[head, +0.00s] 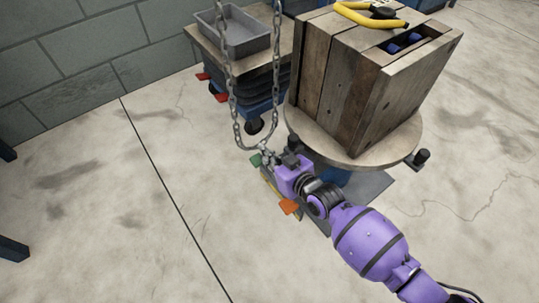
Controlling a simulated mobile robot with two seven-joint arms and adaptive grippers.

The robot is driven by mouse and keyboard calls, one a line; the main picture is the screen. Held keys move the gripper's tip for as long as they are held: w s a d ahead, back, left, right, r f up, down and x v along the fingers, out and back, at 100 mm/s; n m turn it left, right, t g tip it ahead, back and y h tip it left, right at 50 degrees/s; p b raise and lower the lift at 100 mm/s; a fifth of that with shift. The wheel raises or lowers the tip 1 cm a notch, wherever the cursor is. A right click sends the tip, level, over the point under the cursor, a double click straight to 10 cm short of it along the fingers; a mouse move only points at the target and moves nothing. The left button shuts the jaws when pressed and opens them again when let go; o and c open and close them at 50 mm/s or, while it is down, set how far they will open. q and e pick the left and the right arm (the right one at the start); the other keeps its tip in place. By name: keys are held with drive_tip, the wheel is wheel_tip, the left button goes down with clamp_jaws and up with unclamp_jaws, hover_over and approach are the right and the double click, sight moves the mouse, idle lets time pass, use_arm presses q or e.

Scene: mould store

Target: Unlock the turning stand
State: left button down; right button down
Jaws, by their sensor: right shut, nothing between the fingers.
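The turning stand has a round pale top (360,155) on a dark base, with a wooden crate (375,85) standing on it. A dark knob (421,157) sits at the right edge of the top. Low beside the stand, a green piece (256,160) and an orange piece (289,207) stick out by a yellow edge, like pedals; my gripper partly covers this area. My right gripper (266,153) is shut and empty, left of the stand's front edge and over the green piece in the picture. Whether it touches anything cannot be told. My left gripper is out of view.
A chain loop (234,105) hangs close by my right gripper's tip. Behind it, a grey tray (240,35) sits on a small cart with red pedals (221,97).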

drive_tip(key=shift+s, duration=0.1)
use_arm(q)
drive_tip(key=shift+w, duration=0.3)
use_arm(e)
drive_tip(key=v, duration=1.2)
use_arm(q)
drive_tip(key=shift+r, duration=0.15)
use_arm(e)
drive_tip(key=shift+r, duration=0.1)
